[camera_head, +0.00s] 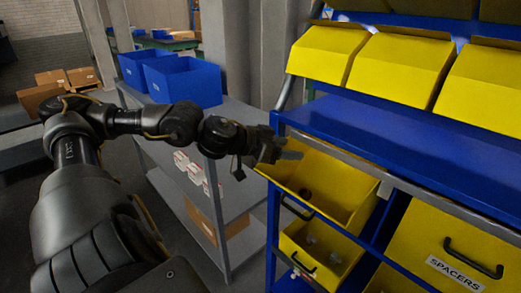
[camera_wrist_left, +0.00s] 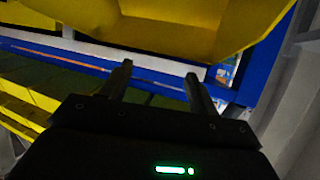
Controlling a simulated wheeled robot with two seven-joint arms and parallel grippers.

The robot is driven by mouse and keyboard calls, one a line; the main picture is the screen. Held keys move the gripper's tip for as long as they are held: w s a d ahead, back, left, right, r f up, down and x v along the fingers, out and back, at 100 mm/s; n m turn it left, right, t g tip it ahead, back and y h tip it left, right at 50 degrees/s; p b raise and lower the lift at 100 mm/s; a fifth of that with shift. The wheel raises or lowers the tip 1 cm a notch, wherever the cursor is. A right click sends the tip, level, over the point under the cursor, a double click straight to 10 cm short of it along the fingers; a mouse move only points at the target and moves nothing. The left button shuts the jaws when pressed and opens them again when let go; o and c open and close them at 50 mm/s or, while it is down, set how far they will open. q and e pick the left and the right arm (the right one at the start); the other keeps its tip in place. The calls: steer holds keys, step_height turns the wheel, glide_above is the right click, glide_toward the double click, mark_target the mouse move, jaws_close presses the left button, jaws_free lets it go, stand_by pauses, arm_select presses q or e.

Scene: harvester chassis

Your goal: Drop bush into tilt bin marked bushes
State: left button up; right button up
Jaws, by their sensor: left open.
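My left gripper (camera_head: 290,155) is at the upper left rim of a tilted-out yellow bin (camera_head: 345,195) in the head view. In the left wrist view the two fingers of this gripper (camera_wrist_left: 160,78) stand apart with nothing visible between them. A yellow bin surface (camera_wrist_left: 185,35) fills the top of that view, beyond the fingertips. No "bushes" label is readable. My right gripper is not in view.
A lower yellow bin (camera_head: 315,250) holds small pale parts. A bin marked SPACERS (camera_head: 460,245) is at lower right. The blue rack shelf (camera_head: 400,130) lies above the tilted bin. A grey cart (camera_head: 235,125) with blue boxes (camera_head: 185,82) stands behind my left arm.

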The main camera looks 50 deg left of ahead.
arm_select(q)
steer(key=b+v, duration=0.3)
steer(key=v, duration=0.5)
steer(key=shift+s+r+b, duration=0.2)
steer(key=shift+s+b, duration=0.15)
steer(key=shift+b, duration=0.05)
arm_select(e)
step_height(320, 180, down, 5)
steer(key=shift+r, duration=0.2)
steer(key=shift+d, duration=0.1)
